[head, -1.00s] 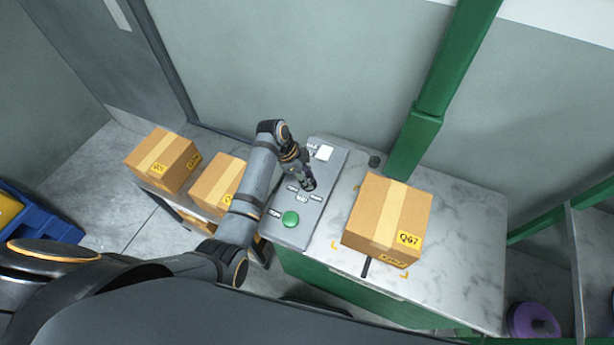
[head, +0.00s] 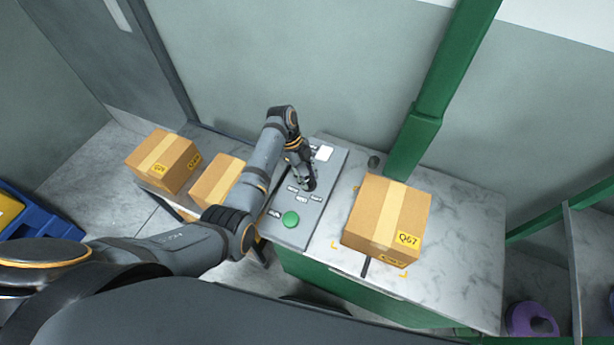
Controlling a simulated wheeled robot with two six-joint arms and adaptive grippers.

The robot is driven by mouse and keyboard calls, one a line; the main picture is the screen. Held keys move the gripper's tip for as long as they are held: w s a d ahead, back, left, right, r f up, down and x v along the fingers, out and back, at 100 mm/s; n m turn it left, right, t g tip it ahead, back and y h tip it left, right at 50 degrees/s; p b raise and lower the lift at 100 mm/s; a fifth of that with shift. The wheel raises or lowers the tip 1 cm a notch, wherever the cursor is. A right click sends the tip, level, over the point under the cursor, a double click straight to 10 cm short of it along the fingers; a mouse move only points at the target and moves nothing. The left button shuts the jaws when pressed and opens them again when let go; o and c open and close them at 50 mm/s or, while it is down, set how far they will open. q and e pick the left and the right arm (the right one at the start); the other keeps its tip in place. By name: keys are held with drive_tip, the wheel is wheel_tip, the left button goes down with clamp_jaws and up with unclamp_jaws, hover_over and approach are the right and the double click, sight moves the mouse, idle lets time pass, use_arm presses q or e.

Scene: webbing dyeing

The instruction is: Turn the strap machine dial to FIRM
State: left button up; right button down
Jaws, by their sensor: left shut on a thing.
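The strap machine's grey control panel (head: 281,232) lies on the left end of the marble-topped table. A green button (head: 290,219) sits at its near end, and small labels (head: 302,198) line its middle, too small to read surely. My left gripper (head: 309,185) points down onto the panel just beyond these labels. It is shut on the dial, which the fingers hide, so its pointer setting cannot be read. My right gripper is not in view.
A carton marked Q67 (head: 388,220) stands on the marble table (head: 464,230) right of the panel. A green post (head: 420,125) rises behind it. Two more cartons (head: 163,160) (head: 217,181) sit at left, close to my left arm. A purple round object (head: 531,318) is at lower right.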

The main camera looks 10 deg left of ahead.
use_arm(q)
drive_tip(key=shift+m+g, duration=0.3)
drive_tip(key=shift+m, duration=0.5)
drive_tip(key=o, duration=1.1)
drive_tip(key=shift+o, duration=0.2)
drive_tip(key=v, duration=0.7)
drive_tip(key=shift+r, duration=0.25)
drive_tip(key=shift+d, duration=0.1)
